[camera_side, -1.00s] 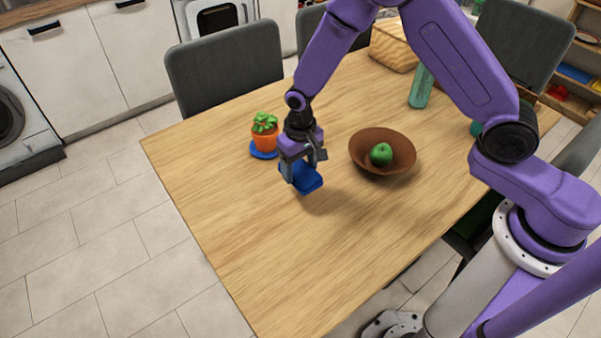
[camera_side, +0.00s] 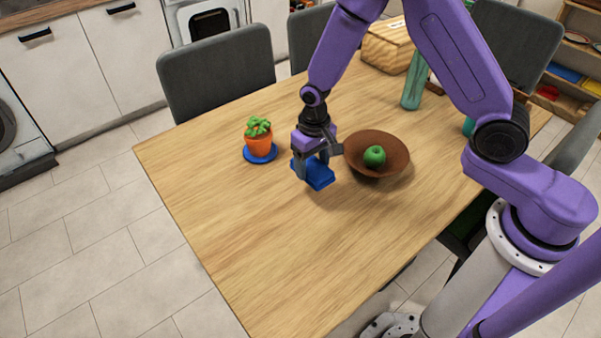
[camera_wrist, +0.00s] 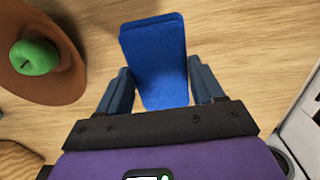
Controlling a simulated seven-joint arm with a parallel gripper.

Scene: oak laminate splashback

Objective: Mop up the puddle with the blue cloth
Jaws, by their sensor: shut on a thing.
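My gripper (camera_side: 316,164) is shut on the blue cloth (camera_side: 321,178), a folded, thick pad. It is over the middle of the table, just left of the brown bowl. In the wrist view the cloth (camera_wrist: 155,50) sticks out beyond the fingers of my gripper (camera_wrist: 159,82), one finger on each side. I cannot tell whether the cloth touches the table. No puddle can be made out in either view; the cloth and gripper hide the wood under them.
The brown bowl (camera_side: 394,163) with a green apple (camera_side: 374,156) stands close on the right. A teal bottle (camera_side: 413,84) and a basket (camera_side: 388,48) are behind. The table's front (camera_side: 270,250) is clear.

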